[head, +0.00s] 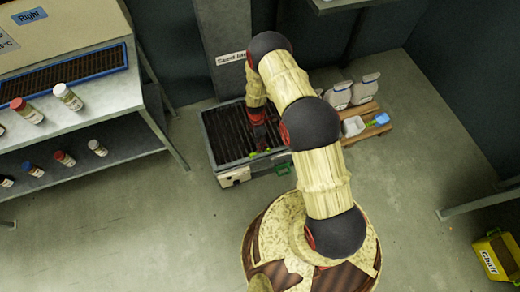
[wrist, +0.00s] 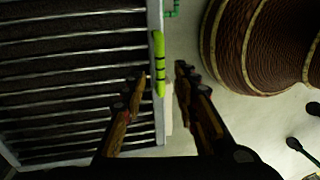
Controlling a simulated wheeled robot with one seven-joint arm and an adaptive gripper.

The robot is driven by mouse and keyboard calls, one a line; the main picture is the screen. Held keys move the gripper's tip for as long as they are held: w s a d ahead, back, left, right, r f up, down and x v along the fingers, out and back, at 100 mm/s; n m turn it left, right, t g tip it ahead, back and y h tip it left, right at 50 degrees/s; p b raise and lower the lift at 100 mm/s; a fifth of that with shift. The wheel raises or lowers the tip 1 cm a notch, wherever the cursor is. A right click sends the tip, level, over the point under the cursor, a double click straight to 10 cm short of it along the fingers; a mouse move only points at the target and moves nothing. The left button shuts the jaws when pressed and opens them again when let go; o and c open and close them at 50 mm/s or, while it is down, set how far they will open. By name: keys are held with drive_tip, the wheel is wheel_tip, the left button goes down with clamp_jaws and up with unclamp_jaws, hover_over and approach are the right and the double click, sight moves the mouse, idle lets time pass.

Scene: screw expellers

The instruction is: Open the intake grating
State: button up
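The intake grating (head: 225,130) is a dark barred panel, seen flat in its grey metal frame on the floor unit. Its bars (wrist: 70,85) fill the left of the wrist view. My gripper (wrist: 160,74) is open, with one finger over the grating side and one beyond the edge. The handle appears between the fingers; contact cannot be told. In the head view my gripper (head: 261,143) reaches down over the grating's right part.
A green fitting (head: 283,169) sticks out at the unit's front. A metal shelf table (head: 110,95) with several bottles stands left. A wooden pallet (head: 368,113) with white scoops or containers is to the right. A yellow crate (head: 499,258) sits far right. Floor between is clear.

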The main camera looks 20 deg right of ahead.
drive_tip(key=shift+s+f+b, duration=0.25)
drive_tip(key=shift+f+b, duration=0.1)
drive_tip(key=shift+f, duration=0.8)
drive_tip(key=shift+s+f+b, duration=0.2)
drive_tip(key=shift+f+b, duration=0.1)
drive_tip(key=shift+f, duration=0.8)
drive_tip(key=c, duration=0.7)
clamp_jaws()
